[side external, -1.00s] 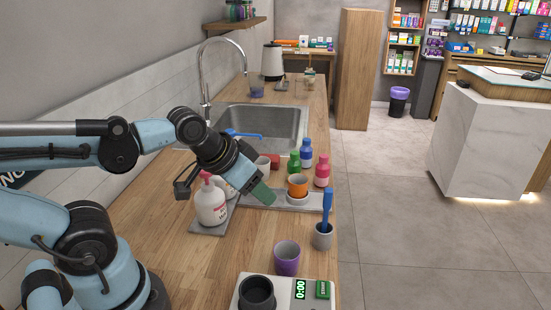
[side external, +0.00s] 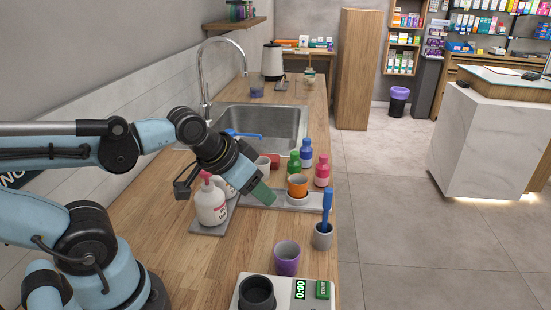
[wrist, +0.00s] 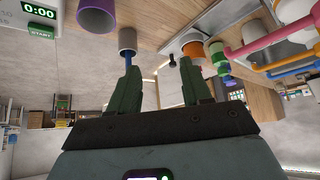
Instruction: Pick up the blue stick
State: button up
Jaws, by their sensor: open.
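The blue stick (side external: 327,204) stands upright in a small grey cup (side external: 322,237) near the counter's right edge in the side view. In the wrist view, part of the blue stick (wrist: 128,60) shows at the mouth of the grey cup (wrist: 127,39), just beyond the left finger, which hides the rest. My gripper (side external: 264,194) is in the air over the counter, to the left of the stick and apart from it. In the wrist view my gripper's (wrist: 157,72) two green fingers are spread with nothing between them.
A purple cup (side external: 287,260) and a scale (side external: 313,299) stand nearer the camera. An orange cup (side external: 297,186), a white pump bottle (side external: 211,205) and green, blue and red bottles stand around my gripper. A sink (side external: 270,122) lies behind.

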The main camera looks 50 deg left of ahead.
jog(key=m+g+h, duration=0.3)
jog(key=m+g, duration=0.1)
jog(key=m, duration=0.5)
send_near(330, 208)
jog(key=shift+w+a+x, duration=0.1)
jog(key=shift+w+x, duration=0.1)
jog(key=shift+x, duration=2.15)
jog(key=shift+w+a+x, duration=0.15)
jog(key=shift+x, duration=2.25)
grip_shut()
